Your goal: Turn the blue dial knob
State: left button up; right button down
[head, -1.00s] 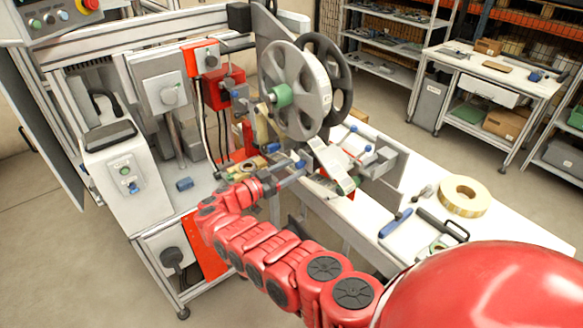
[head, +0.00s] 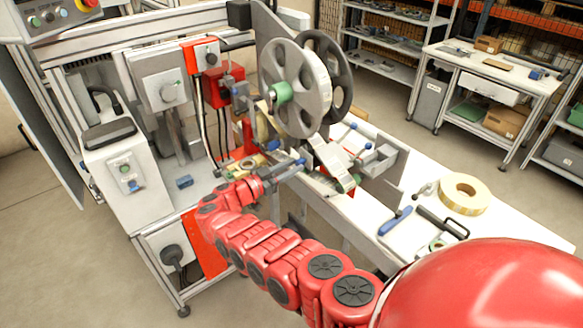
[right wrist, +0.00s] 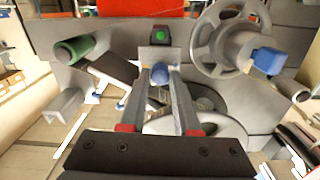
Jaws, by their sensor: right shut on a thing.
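The blue dial knob (right wrist: 160,71) is a small rounded blue piece on the grey machine, below a green button in the right wrist view. My right gripper (right wrist: 160,76) has one grey finger on each side of it and is shut on it. The fingers partly hide its sides. In the head view my right gripper (head: 288,168) reaches in among the small parts below the grey reel, and the knob itself is hard to make out there. My left gripper is not in view.
The grey reel (head: 290,78) with a green hub stands above my gripper. Another blue knob (right wrist: 268,60) sits to the right, and a green roller (right wrist: 75,48) to the left. A tape roll (head: 464,194) and tools lie on the white table (head: 510,228).

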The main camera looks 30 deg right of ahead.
jog(key=shift+f, duration=0.1)
jog(key=m+b, duration=2)
jog(key=b, duration=0.3)
jog(key=shift+w+f+b, duration=0.1)
jog(key=shift+f+b, duration=0.05)
jog(key=shift+b, duration=0.15)
jog(key=m+b, duration=0.2)
jog(key=m, duration=0.1)
jog(key=shift+b, duration=0.3)
jog(key=shift+r+m+b, duration=0.2)
jog(key=shift+m+b, duration=0.4)
jog(key=shift+m, duration=0.5)
jog(key=shift+r, duration=0.1)
